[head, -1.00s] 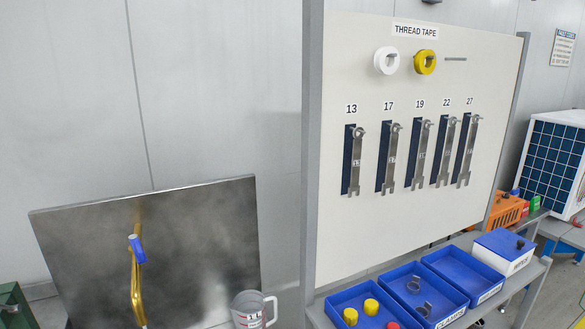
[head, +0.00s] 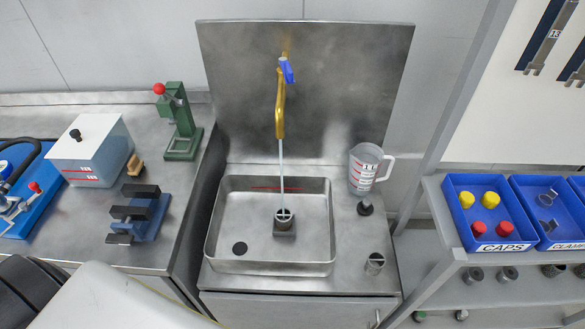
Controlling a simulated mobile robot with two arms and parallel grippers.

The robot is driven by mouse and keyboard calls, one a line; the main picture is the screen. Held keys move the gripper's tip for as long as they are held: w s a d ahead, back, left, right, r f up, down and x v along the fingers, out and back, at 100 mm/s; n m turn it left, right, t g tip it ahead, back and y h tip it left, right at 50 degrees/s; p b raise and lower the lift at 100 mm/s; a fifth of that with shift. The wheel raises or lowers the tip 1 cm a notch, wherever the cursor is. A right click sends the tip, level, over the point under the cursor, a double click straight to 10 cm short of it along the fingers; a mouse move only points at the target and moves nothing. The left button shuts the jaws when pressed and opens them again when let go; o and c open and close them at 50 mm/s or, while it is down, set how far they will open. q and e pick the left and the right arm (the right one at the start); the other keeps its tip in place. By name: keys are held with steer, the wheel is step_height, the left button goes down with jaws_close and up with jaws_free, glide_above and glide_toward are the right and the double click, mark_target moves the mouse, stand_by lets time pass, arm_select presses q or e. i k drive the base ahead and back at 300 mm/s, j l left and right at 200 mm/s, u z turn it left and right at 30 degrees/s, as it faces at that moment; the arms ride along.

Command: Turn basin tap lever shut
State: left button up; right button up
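The basin tap (head: 280,105) is a brass spout in front of the steel splashback. Its blue lever (head: 287,70) sits at the top of the tap, angled down to the right. A thin stream of water (head: 282,175) runs from the spout into the steel basin (head: 222,225). The stream falls onto a small grey fitting (head: 284,222) standing in the basin. A dark round drain (head: 240,248) lies to its left. Neither gripper shows in the head view. A pale, rounded part of my own body fills the lower left.
A measuring jug (head: 365,168) stands right of the basin, with a dark stopper (head: 365,207) and small metal cup (head: 375,263) nearby. Left bench holds a green press (head: 180,125), a blue vise (head: 150,215) and a white box (head: 90,150). Right shelf carries a caps bin (head: 463,238).

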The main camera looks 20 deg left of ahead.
mark_target(287, 71)
steer(key=j+u, duration=0.1)
steer(key=u, duration=0.6)
steer(key=k+j, duration=0.05)
